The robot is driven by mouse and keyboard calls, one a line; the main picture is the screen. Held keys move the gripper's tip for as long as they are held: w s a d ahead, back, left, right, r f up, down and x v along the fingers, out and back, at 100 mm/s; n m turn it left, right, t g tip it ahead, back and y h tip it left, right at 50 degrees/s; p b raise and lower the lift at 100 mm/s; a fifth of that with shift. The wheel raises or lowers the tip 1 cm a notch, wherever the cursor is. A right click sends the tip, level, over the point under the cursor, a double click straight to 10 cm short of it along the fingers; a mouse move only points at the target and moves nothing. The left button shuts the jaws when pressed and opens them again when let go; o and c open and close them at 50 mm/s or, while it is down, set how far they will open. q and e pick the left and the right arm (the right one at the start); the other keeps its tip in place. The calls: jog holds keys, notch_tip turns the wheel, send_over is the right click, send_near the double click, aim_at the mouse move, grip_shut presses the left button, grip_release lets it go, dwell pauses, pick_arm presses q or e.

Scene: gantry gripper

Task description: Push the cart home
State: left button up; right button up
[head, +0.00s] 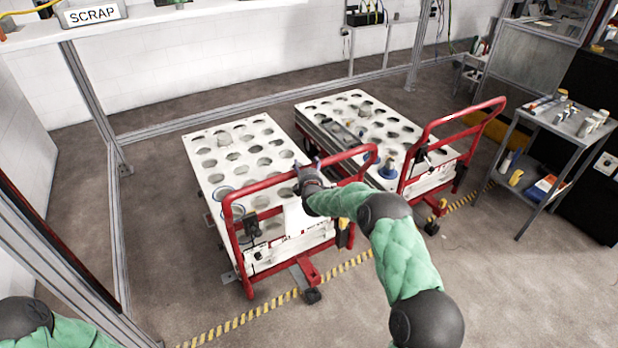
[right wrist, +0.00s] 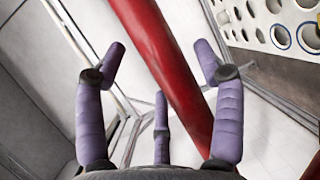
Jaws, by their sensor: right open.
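Two carts with white, hole-patterned tops stand side by side in the head view: the left cart (head: 246,158) and the right cart (head: 362,122). Each has a red tubular push handle at its near end. My right gripper (head: 310,176) is at the top bar of the left cart's red handle (head: 262,185). In the right wrist view its purple fingers (right wrist: 161,62) are spread open, with the red bar (right wrist: 172,75) passing between them. I cannot tell whether they touch it. My left gripper is out of view; only part of that arm shows at bottom left.
A yellow-black floor stripe (head: 238,320) runs under the carts' near ends. Metal frame posts (head: 98,108) and a bench with a SCRAP sign (head: 92,14) stand left and behind. A tool table (head: 560,125) is at right. The near floor is clear.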

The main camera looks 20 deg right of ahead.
jog(key=v, duration=0.9)
jog(key=shift+s+a+r, duration=0.15)
jog(key=shift+s, duration=0.1)
jog(key=s+a+f+m+g+y, duration=0.35)
jog(key=s+a+f, duration=0.35)
jog(key=f, duration=0.4)
jog(key=s+a+f+m+g+y, duration=0.2)
jog(key=s+a+f+m+g, duration=0.15)
jog(key=s+a+f, duration=0.55)
jog(key=s+a+f+m+g+y, duration=0.1)
jog(key=s+a+f+m+g, duration=0.1)
jog(key=s, duration=0.6)
jog(key=s+a+f+m+g+y, duration=0.1)
jog(key=s+a+f+m+g, duration=0.2)
jog(key=s, duration=0.6)
jog(key=s+a+f+m+g+y, duration=0.1)
jog(key=s+a+f+m+g, duration=0.1)
jog(key=s, duration=0.6)
notch_tip(320, 180, down, 3)
jog(key=a+m, duration=0.1)
jog(key=m, duration=0.2)
jog(key=shift+s+a+r+m+g, duration=0.15)
jog(key=shift+s+a+m+g, duration=0.15)
jog(key=shift+g, duration=0.1)
jog(key=shift+y, duration=0.25)
